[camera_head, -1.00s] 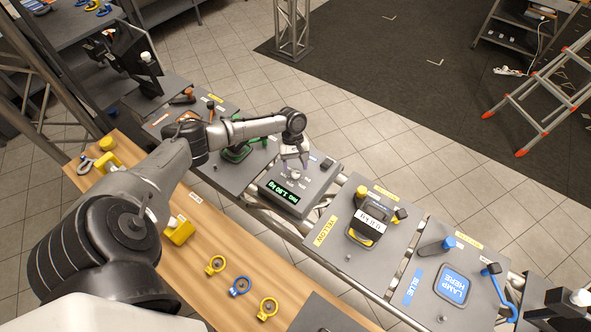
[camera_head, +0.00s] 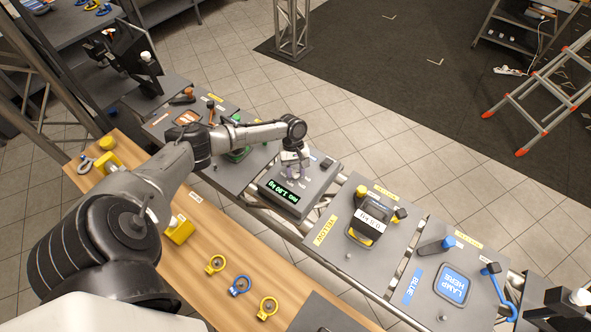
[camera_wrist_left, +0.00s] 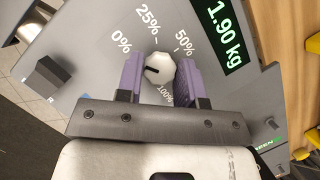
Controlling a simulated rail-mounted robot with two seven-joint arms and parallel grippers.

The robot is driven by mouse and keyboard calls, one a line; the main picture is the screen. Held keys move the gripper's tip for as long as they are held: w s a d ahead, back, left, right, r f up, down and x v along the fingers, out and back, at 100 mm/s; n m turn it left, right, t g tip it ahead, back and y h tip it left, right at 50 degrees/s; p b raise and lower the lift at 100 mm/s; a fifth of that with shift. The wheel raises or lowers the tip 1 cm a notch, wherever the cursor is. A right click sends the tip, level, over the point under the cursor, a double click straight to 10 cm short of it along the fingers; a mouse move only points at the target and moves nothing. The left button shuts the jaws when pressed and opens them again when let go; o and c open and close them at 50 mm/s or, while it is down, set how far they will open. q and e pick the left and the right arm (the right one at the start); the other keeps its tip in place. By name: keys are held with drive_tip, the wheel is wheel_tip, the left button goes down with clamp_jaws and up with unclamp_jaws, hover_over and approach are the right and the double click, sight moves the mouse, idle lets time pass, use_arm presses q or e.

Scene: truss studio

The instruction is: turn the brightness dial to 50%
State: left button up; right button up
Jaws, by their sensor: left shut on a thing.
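The brightness dial (camera_wrist_left: 158,68) is a pale, faceted knob on a grey panel (camera_wrist_left: 75,48). Printed marks 0%, 25%, 50% and 100% stand around it. A short dark mark on its face lies towards its left side in the wrist view, away from the 50% label (camera_wrist_left: 184,43). My left gripper (camera_wrist_left: 159,78) has its purple fingers on both sides of the knob, shut on it. In the head view my left gripper (camera_head: 295,172) is over the grey display box (camera_head: 318,182) and mostly hides the dial. My right gripper is not in view.
A green-lit display (camera_head: 285,192) sits beside the dial and reads 1.90 kg in the wrist view. A dark block (camera_wrist_left: 46,75) stands on the panel. To the right are a yellow-labelled station (camera_head: 369,218) and a blue lamp pad (camera_head: 453,284). A wooden bench (camera_head: 200,245) runs in front.

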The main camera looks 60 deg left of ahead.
use_arm(q)
drive_tip(key=shift+c, duration=1.3)
